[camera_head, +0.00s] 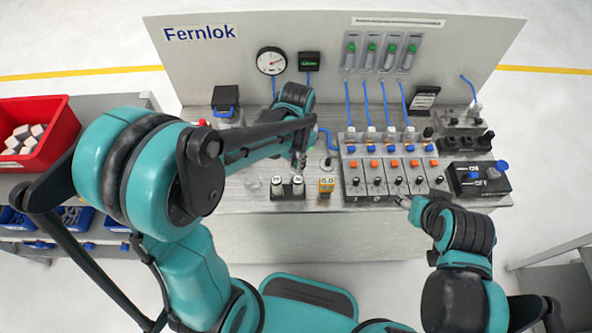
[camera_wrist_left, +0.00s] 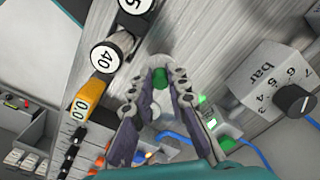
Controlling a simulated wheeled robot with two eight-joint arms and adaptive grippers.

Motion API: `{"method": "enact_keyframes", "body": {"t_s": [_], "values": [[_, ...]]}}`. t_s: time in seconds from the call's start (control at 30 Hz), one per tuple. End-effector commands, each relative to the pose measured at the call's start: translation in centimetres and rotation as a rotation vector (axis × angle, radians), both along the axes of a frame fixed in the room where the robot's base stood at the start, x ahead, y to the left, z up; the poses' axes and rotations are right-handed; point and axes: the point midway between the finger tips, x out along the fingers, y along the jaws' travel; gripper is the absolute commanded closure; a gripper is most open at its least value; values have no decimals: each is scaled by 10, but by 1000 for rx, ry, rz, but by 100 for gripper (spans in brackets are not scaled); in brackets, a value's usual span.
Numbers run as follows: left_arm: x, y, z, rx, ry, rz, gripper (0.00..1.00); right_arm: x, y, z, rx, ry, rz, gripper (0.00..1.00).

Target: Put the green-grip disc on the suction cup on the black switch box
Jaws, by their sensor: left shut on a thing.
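My left gripper (camera_head: 301,160) is above the bench, behind the black-and-white weights; its tips are small and dark in the head view. In the left wrist view my left gripper (camera_wrist_left: 160,78) is shut on a small green part (camera_wrist_left: 160,76), seemingly the grip of the disc.
Two labelled weights (camera_head: 287,188) and a yellow gauge (camera_head: 326,186) stand near the front edge. A grey valve block (camera_head: 392,178) with orange and blue parts lies between my left gripper and the black box. A red bin (camera_head: 40,125) stands at left.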

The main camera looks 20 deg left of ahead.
Motion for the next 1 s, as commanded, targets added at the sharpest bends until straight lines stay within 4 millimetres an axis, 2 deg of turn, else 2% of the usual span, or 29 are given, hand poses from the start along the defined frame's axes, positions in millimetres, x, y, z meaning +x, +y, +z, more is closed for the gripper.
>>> {"method": "enact_keyframes", "body": {"t_s": [0.13,0.37,0.73,0.77,0.83,1.0], "values": [[1,3,-9,0,0,0,100,0,0,-4,0,0,0,47],[1,3,-42,0,0,0,100,0,0,-20,0,0,0,47],[1,2,-45,0,0,0,100,0,0,-21,0,0,0,47],[1,2,-45,0,0,0,82,0,0,-22,0,0,0,47],[1,2,-44,0,0,0,64,0,0,-21,0,0,0,47],[1,2,-44,0,0,0,64,0,0,-20,0,0,0,47]]}}
